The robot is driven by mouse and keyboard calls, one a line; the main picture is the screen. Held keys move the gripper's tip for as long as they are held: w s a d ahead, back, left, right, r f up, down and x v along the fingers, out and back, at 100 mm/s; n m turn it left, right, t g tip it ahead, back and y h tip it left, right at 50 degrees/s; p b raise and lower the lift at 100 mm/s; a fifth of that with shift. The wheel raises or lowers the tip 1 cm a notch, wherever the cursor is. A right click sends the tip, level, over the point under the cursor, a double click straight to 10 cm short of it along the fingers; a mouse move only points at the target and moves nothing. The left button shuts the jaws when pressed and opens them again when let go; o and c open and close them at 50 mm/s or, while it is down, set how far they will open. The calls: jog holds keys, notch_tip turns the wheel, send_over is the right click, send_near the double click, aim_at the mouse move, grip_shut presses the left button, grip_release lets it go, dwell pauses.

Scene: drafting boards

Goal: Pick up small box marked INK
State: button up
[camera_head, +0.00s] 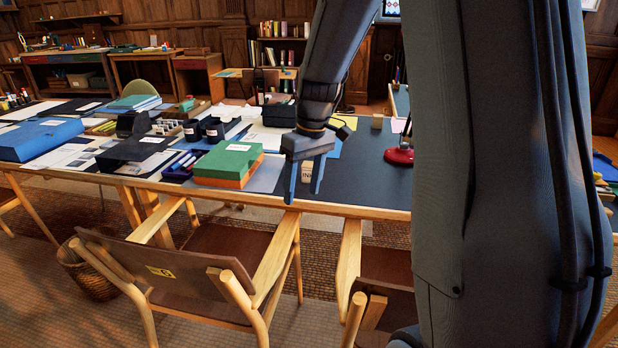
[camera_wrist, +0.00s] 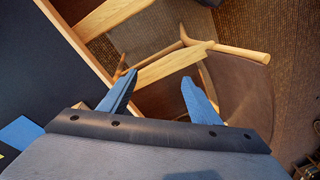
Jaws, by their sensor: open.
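A small pale box marked INK (camera_head: 307,173) stands on the dark table top near its front edge, seen in the head view between my gripper's fingers, which partly cover it. My gripper (camera_head: 303,188) is open and empty, pointing down. In the wrist view the two blue fingers of my gripper (camera_wrist: 160,77) are spread apart above the chair and floor, past the table's front edge.
A green and orange box stack (camera_head: 229,164) stands left of the INK box. A red lamp base (camera_head: 399,156) and a small tan block (camera_head: 377,121) are to the right and behind. Wooden chairs (camera_head: 196,287) stand at the front edge (camera_wrist: 74,39). Dark table top right of the INK box is clear.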

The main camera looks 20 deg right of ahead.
jog(key=w+d+f+n+y+b, duration=0.1)
jog(key=w+d+n, duration=0.1)
jog(key=w+d, duration=0.35)
jog(key=w+d+n+b, duration=0.1)
jog(key=w+d, duration=0.1)
jog(key=w, duration=0.6)
jog(key=n+t+y+b, duration=0.1)
jog(key=n+t+b, duration=0.1)
jog(key=n, duration=0.2)
send_over(310, 164)
jog(key=s+d, duration=0.1)
jog(key=d, duration=0.2)
notch_tip(310, 164, down, 2)
jog(key=x, duration=0.3)
jog(key=a+x, duration=0.1)
jog(key=x, duration=0.3)
jog(key=shift+s+r+p, duration=0.15)
jog(key=shift+r+p, duration=0.05)
jog(key=shift+p, duration=0.1)
jog(key=c, duration=1.2)
